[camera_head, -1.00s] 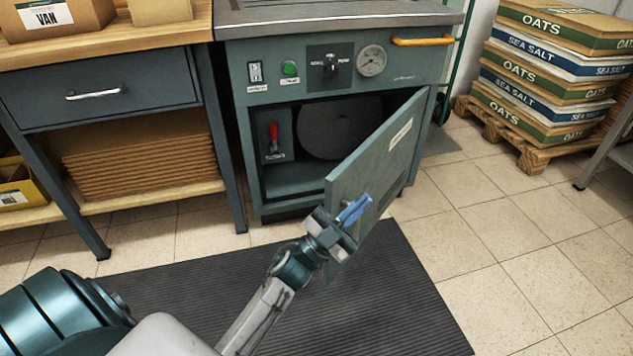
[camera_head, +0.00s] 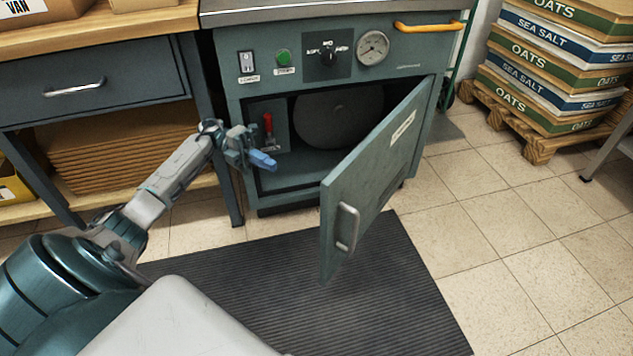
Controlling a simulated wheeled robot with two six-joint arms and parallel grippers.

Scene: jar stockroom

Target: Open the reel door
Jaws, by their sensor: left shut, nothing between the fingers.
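The reel door (camera_head: 375,175) is a grey-green panel hinged at its right side on the machine cabinet (camera_head: 300,35). It stands partly open, swung out toward me, with a pale bar handle (camera_head: 347,228) near its free edge. Behind it the compartment shows a round grey reel (camera_head: 338,118) and a red lever (camera_head: 268,127). My left gripper (camera_head: 263,160) has blue fingertips and is shut and empty. It is in front of the left part of the opening, left of the door and apart from the handle. My right gripper is not in view.
A workbench with a drawer (camera_head: 95,85) and a shelf of stacked cardboard (camera_head: 120,160) stands at the left. Stacked sacks (camera_head: 555,70) on a wooden pallet (camera_head: 540,130) stand at the right. A dark ribbed mat (camera_head: 310,290) lies in front. Tiled floor is clear right of the door.

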